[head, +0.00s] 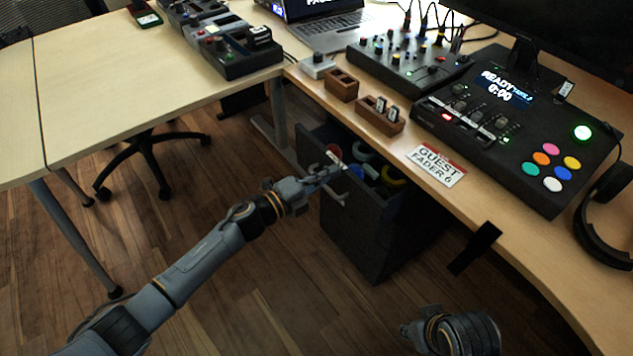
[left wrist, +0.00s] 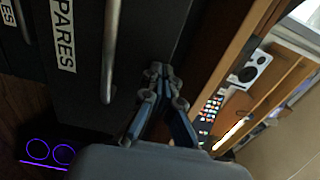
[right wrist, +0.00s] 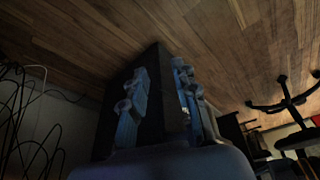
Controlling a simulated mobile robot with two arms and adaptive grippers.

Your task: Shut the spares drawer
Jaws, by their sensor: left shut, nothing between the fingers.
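The spares drawer (head: 372,200) stands open under the right-hand desk in the head view, with coloured rolls or coils inside. In the left wrist view its dark front (left wrist: 148,45) shows a label partly reading "PARES" and a long bar handle (left wrist: 109,50). My left gripper (head: 333,174) is shut and empty at the drawer front, close to its top edge and handle. Its closed fingers also show in the left wrist view (left wrist: 160,82); I cannot tell whether they touch the front. My right gripper (right wrist: 160,95) is open, low by the dark cabinet; its fingertips are unclear in the head view.
The desk (head: 480,215) carries a control console (head: 515,120), a mixer (head: 410,62), a laptop (head: 318,22), wooden holders (head: 380,115) and a guest fader card (head: 436,166). Headphones (head: 603,220) lie at the right edge. A chair base (head: 160,150) stands on the floor, left.

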